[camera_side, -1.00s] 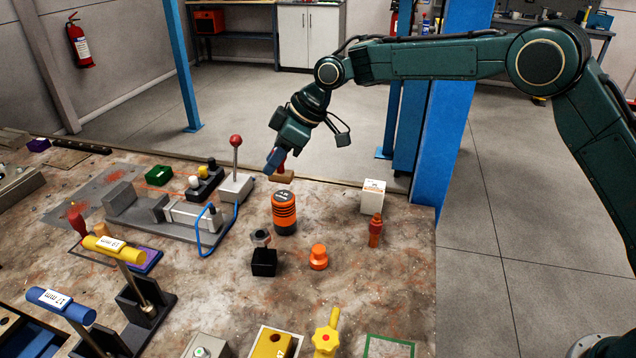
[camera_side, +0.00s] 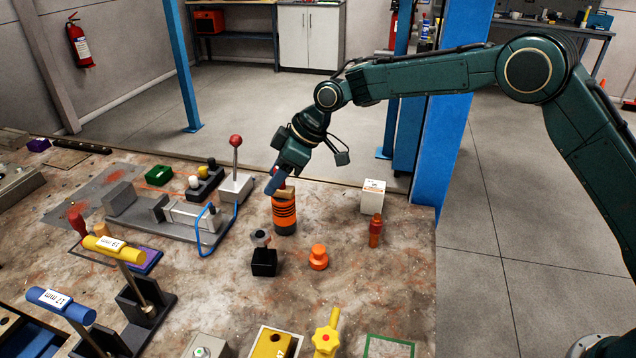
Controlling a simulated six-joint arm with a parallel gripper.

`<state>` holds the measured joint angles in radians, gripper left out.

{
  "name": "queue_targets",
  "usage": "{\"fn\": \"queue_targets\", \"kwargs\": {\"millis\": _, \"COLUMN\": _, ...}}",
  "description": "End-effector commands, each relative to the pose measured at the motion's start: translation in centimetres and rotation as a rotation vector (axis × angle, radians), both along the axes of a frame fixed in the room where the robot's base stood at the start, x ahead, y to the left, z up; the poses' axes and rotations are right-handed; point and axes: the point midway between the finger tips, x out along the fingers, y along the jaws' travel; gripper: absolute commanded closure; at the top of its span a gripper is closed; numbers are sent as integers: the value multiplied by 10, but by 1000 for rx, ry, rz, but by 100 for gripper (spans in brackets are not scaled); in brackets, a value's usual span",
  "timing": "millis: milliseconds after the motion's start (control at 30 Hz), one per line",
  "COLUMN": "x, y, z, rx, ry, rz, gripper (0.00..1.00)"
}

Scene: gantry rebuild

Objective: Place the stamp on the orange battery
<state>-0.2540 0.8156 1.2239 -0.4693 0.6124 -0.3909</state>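The orange battery (camera_side: 284,214), a ribbed orange and black cylinder, stands upright on the bench near the middle of the view. The stamp (camera_side: 286,191), with a light wooden block as its base, is at the battery's top and covers most of its top face. I cannot tell whether it rests on it or hovers just above. My gripper (camera_side: 274,185) reaches down from the upper right and is shut on the stamp. Its fingers hide the stamp's handle.
A black holder (camera_side: 264,261) and an orange knob (camera_side: 318,257) stand in front of the battery. A white box (camera_side: 373,196) and a red-orange bottle (camera_side: 376,230) are to the right. A red-balled lever (camera_side: 236,150) rises to the left.

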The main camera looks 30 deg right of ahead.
Motion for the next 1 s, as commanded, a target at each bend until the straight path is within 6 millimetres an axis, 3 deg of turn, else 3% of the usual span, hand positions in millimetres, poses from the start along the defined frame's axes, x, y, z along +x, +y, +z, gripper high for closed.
{"fn": "queue_targets", "kwargs": {"millis": 467, "x": -1, "y": -3, "z": 9, "rx": 1, "ry": -2, "rz": -1, "gripper": 52}}
{"fn": "queue_targets", "kwargs": {"millis": 1000, "x": -23, "y": -39, "z": 74, "rx": 0, "ry": -3, "rz": -2, "gripper": 52}}
